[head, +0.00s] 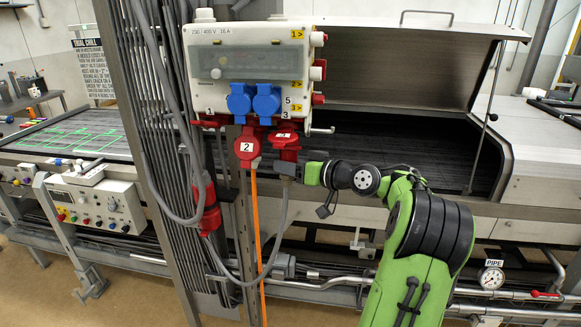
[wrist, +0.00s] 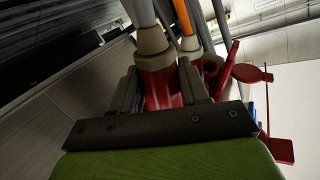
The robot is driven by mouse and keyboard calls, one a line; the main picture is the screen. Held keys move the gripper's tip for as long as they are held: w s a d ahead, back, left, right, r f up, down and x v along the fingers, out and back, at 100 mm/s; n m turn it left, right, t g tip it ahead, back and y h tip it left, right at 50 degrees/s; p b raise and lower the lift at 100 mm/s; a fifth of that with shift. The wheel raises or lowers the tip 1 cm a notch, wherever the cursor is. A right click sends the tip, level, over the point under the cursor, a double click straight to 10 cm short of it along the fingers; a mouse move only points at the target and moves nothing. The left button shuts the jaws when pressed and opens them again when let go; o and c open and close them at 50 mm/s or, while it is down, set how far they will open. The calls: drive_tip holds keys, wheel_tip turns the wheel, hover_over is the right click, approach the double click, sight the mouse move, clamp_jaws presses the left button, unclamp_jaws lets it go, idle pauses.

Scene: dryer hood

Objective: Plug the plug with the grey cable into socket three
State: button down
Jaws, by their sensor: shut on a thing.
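In the head view my gripper (head: 289,168) is at the end of the green arm, just below the right-hand red socket (head: 284,139) under the white socket box (head: 255,65). In the wrist view my gripper (wrist: 165,95) is shut on a red plug (wrist: 162,90) with a beige collar and a grey cable (wrist: 142,14). In the head view the grey cable (head: 281,225) hangs from the gripper and loops down to the left. The digit 3 shows on the box above that socket. The plug's front end is hidden, so I cannot tell whether it is in the socket.
Socket two's red lid (head: 248,146) is close on the left, with an orange cable (head: 257,215) below it. A red connector (head: 208,212) hangs on grey cable farther left. Blue sockets (head: 267,100) are on the box front. The raised metal hood (head: 410,70) is behind.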

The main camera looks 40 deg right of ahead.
sight(296, 151)
drive_tip(key=shift+w+d+r+p, duration=0.15)
drive_tip(key=shift+d+r+p, duration=0.05)
drive_tip(key=shift+r+p, duration=0.7)
drive_tip(key=shift+w+d+r, duration=0.1)
drive_tip(key=shift+r, duration=0.25)
drive_tip(key=shift+w+d+r+p, duration=0.1)
drive_tip(key=shift+r+p, duration=0.25)
drive_tip(key=shift+p, duration=0.15)
drive_tip(key=shift+w+d+r+p, duration=0.1)
drive_tip(key=shift+r+p, duration=0.25)
drive_tip(key=shift+p, duration=0.15)
drive_tip(key=shift+c, duration=2.4)
unclamp_jaws()
drive_tip(key=shift+f, duration=0.1)
drive_tip(key=shift+s, duration=0.1)
drive_tip(key=v, duration=1.5)
drive_tip(key=shift+s, duration=0.35)
